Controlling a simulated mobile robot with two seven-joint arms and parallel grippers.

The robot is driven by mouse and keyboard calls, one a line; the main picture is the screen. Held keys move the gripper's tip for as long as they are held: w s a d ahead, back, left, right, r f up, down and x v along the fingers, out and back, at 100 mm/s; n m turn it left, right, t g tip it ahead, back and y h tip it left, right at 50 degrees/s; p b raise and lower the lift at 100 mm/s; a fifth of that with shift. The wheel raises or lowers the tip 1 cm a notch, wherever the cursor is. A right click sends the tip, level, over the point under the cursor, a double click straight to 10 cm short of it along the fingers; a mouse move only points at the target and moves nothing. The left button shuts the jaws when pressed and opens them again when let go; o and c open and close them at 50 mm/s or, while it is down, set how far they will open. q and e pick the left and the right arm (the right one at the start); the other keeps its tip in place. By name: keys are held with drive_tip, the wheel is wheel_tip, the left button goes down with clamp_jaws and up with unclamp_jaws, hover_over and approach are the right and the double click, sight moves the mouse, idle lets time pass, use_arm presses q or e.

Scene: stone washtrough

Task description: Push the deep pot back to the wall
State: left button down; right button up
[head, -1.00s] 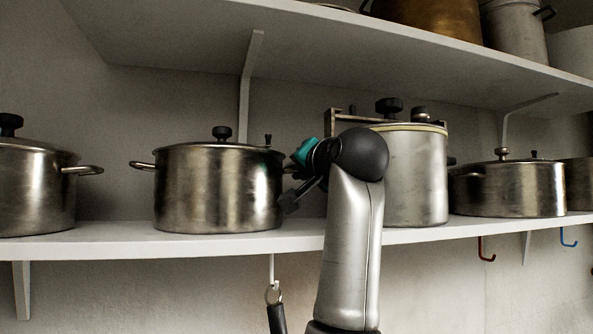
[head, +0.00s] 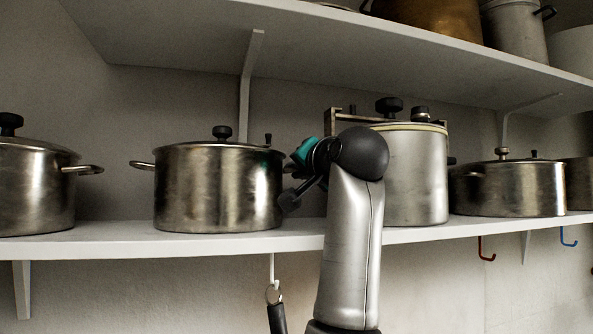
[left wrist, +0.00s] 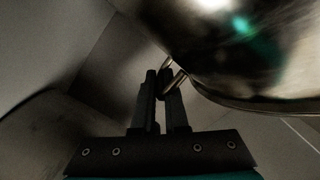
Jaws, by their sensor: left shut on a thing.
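The deep pot (head: 218,190) is the steel, lidded pot with a black knob, upright on the lower shelf (head: 110,240) in the head view. Its rounded side fills the upper right of the left wrist view (left wrist: 240,60). My left gripper (head: 291,187) is at the pot's right side, partly hidden by my own wrist. In the left wrist view its two dark fingers (left wrist: 166,88) are shut on the pot's small metal side handle. The wall (head: 110,115) is behind the pot; how wide the gap is I cannot tell. My right gripper is not in view.
Another steel pot (head: 35,190) stands to the left and a tall pressure cooker (head: 418,180) to the right, behind my arm. A lower pot (head: 515,190) is further right. An upper shelf (head: 200,45) overhangs, with a bracket (head: 246,90) behind the deep pot.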

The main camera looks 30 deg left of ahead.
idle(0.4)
use_arm(q)
drive_tip(key=c, duration=0.9)
unclamp_jaws()
drive_tip(key=shift+o, duration=0.2)
